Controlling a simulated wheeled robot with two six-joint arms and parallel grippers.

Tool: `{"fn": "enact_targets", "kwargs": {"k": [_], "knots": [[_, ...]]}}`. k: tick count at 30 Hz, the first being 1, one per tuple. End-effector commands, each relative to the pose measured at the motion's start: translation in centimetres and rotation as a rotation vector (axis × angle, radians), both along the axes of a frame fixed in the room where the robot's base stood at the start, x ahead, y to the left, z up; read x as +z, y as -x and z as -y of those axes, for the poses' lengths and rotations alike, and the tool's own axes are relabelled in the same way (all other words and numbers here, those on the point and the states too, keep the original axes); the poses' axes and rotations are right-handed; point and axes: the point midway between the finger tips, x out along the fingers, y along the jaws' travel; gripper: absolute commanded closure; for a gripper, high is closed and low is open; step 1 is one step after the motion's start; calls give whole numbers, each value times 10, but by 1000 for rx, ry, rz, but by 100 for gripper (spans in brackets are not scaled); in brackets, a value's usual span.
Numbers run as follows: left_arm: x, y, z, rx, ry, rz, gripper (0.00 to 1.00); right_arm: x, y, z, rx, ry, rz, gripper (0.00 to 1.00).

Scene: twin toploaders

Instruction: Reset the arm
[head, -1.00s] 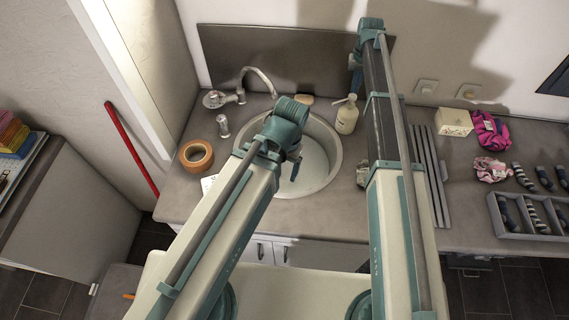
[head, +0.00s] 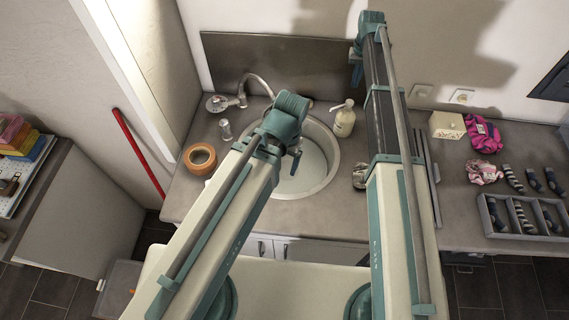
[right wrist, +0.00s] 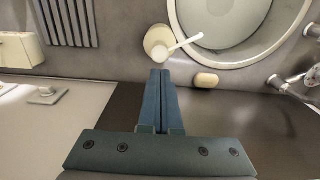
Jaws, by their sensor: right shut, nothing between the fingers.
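My right gripper (head: 356,68) is at the end of the raised right arm, high in front of the back wall in the head view. In the right wrist view its two blue fingers (right wrist: 160,76) lie together, shut and empty, with a cream soap dispenser (right wrist: 158,43) seen beyond their tips. My left arm reaches over the round sink (head: 318,172). Only a small part of my left gripper (head: 296,163) shows past the wrist, so its jaws cannot be read. Both arms are extended forward.
To the right are a cream box (head: 447,125), a pink bundle (head: 484,135) and a grey divided tray (head: 520,232). A red pole (head: 138,152) leans at the left.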

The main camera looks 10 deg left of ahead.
Motion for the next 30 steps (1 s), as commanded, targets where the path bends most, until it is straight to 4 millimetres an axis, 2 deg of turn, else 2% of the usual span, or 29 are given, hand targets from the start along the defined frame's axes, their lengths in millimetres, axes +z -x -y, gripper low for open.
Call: {"fn": "enact_targets", "kwargs": {"k": [5, 8, 11, 15, 18, 21, 25, 27, 30], "knots": [[-3, 1, 0, 1, 0, -4, 17, -3, 3, -2, 2, 0, 0, 100], [-20, 1, 0, 0, 0, -3, 17, -20, 29, -14, 23, 5, -4, 100], [-50, 1, 0, -2, -1, -3, 17, -51, 80, -37, 65, 17, -10, 100], [-99, 0, 0, -5, -1, -2, 17, -99, 169, -70, 146, 41, -21, 100], [-130, 0, 0, -7, -1, -1, 17, -130, 231, -86, 201, 59, -28, 100], [-156, 0, 0, -9, -2, -1, 17, -155, 283, -94, 251, 75, -34, 100], [-178, 0, 0, -11, -2, -1, 17, -177, 332, -99, 299, 91, -38, 100], [-185, 0, 0, -12, -2, -1, 17, -184, 348, -99, 316, 97, -40, 100], [-190, 0, 0, -12, -3, 0, 17, -189, 361, -100, 331, 103, -41, 100]]}}
